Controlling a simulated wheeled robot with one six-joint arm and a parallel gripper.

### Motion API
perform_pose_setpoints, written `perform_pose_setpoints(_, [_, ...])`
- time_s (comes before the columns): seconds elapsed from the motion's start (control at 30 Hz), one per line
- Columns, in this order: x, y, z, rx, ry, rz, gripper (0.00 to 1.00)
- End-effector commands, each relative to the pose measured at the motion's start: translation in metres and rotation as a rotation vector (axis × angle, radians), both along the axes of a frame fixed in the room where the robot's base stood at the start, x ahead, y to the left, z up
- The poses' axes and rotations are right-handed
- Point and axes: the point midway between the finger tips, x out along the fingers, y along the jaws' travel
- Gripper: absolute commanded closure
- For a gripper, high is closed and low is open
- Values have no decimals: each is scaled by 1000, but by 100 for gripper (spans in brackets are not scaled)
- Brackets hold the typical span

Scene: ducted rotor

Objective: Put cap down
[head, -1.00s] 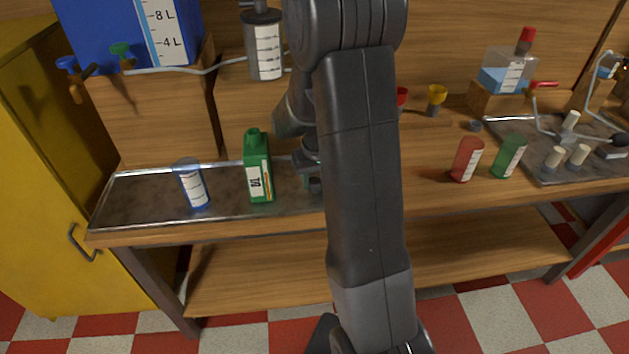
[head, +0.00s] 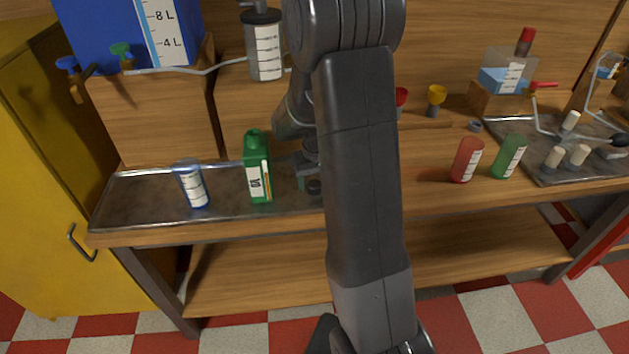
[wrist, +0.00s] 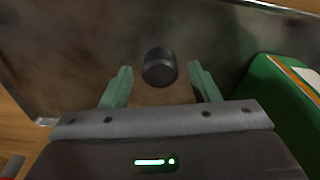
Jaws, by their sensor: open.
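A small black cap (wrist: 159,67) lies on the metal tray (wrist: 85,50) in the wrist view. It also shows in the head view (head: 315,187), beside my arm. My gripper (wrist: 161,84) is open. Its two green fingers stand apart on either side of the cap, and the cap sits between and just beyond their tips, with gaps on both sides. In the head view my gripper (head: 303,184) is partly hidden behind my arm. A green bottle (head: 257,170) stands upright on the tray to the left of my gripper; its side shows at the right in the wrist view.
A blue tank (head: 110,30) sits above at the left.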

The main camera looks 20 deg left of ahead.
Motion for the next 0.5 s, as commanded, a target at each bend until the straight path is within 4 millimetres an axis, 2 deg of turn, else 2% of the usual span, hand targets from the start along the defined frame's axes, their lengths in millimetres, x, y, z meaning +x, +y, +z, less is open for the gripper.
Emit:
perform_pose_setpoints(0.4, [-6, -6, 84, 5, -5, 0, 44])
perform_pose_setpoints(0.5, [-8, -8, 99, 3, -3, 0, 44])
